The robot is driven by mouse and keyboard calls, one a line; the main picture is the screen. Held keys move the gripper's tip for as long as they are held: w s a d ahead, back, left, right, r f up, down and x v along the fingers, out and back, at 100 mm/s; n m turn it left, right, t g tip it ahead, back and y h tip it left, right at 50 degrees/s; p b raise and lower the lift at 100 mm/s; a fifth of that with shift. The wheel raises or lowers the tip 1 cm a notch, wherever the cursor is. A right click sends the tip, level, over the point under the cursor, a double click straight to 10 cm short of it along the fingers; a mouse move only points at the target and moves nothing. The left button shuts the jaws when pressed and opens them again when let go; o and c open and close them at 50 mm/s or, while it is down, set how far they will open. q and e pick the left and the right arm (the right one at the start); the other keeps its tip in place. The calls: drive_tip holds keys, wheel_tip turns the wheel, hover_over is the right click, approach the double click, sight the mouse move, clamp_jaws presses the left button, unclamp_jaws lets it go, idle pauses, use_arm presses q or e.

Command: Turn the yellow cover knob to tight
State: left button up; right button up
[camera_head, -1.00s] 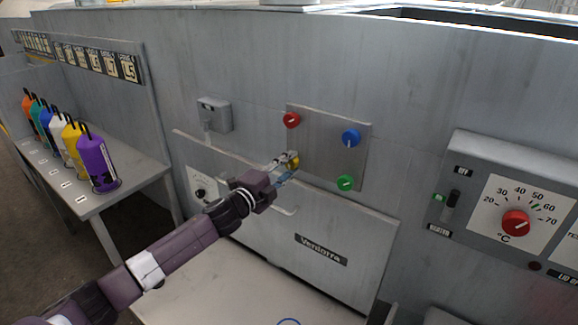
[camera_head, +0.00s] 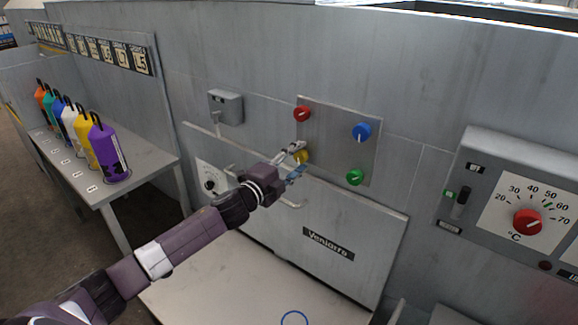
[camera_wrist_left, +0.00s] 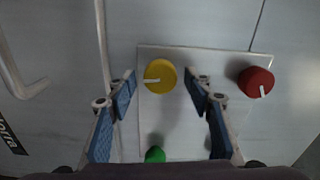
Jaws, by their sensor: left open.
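The yellow cover knob (camera_head: 303,157) sits at the lower left corner of a grey square panel (camera_head: 338,118) on the machine wall. In the wrist view the yellow knob (camera_wrist_left: 160,76) has a white pointer mark toward the left. My left gripper (camera_head: 297,160) is at the yellow knob in the head view and partly hides it. In the wrist view the left gripper (camera_wrist_left: 160,92) is open, one blue-padded finger on each side of the knob, with gaps showing. I cannot tell how far the fingertips are from the panel. My right gripper is not in view.
Red (camera_head: 302,113), blue (camera_head: 361,132) and green (camera_head: 355,177) knobs share the panel. A handle bar (camera_head: 287,204) and the Veniorra-type label plate (camera_head: 328,244) are below. Several coloured bottles (camera_head: 108,155) stand on a side shelf. A temperature dial (camera_head: 527,221) is at the right.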

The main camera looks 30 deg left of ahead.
use_arm(q)
drive_tip(key=s+a, duration=0.1)
drive_tip(key=s, duration=1)
drive_tip(key=shift+s+a, duration=0.3)
drive_tip(key=shift+a, duration=0.05)
